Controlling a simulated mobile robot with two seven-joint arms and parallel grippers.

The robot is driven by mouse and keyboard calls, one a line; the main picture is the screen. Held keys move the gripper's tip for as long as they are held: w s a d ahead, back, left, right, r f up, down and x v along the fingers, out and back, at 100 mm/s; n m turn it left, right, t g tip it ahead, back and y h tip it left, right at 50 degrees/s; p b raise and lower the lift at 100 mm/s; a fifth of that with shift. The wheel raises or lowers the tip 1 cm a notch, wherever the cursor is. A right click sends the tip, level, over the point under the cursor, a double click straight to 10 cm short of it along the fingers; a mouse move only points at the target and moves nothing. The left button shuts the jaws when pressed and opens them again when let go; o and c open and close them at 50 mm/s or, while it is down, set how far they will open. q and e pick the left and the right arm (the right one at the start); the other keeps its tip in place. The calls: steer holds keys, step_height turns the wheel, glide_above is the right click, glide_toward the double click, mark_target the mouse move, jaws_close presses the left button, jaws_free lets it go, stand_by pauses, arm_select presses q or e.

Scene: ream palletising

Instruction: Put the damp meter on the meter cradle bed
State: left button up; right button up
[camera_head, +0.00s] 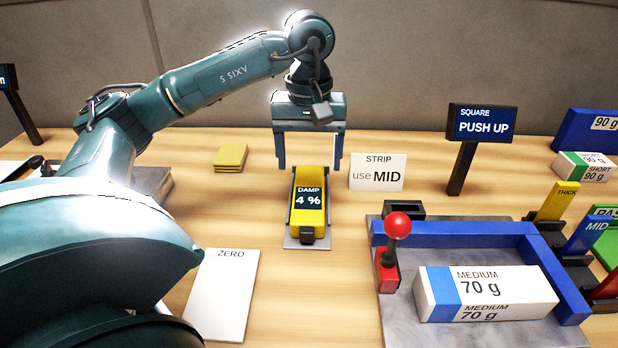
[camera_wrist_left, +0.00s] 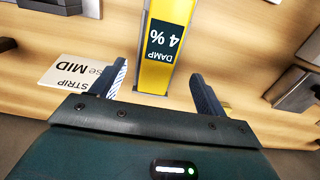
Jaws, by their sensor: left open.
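The yellow damp meter (camera_head: 310,198), with a dark screen reading "DAMP 4 %", rests on a grey plate, seemingly the meter cradle bed (camera_head: 307,243), whose edges show around it. My left gripper (camera_head: 310,168) is open, fingers pointing down, above the far end of the meter, one finger to each side. In the left wrist view the meter (camera_wrist_left: 163,45) shows between and beyond the open fingers (camera_wrist_left: 158,85), with no contact visible. My right gripper is not in view.
A "use MID" card (camera_head: 378,172) stands right of the gripper, and yellow pads (camera_head: 230,158) lie left. A "ZERO" sheet (camera_head: 222,295) lies front left. At right, a blue-fenced jig (camera_head: 450,234) with a red-knobbed lever (camera_head: 396,228) holds a 70 g ream (camera_head: 487,293).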

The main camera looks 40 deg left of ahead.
mark_target(309, 191)
arm_select(q)
step_height(309, 191, up, 4)
steer(key=shift+r+p, duration=0.1)
steer(key=shift+p, duration=0.2)
stand_by(0.5)
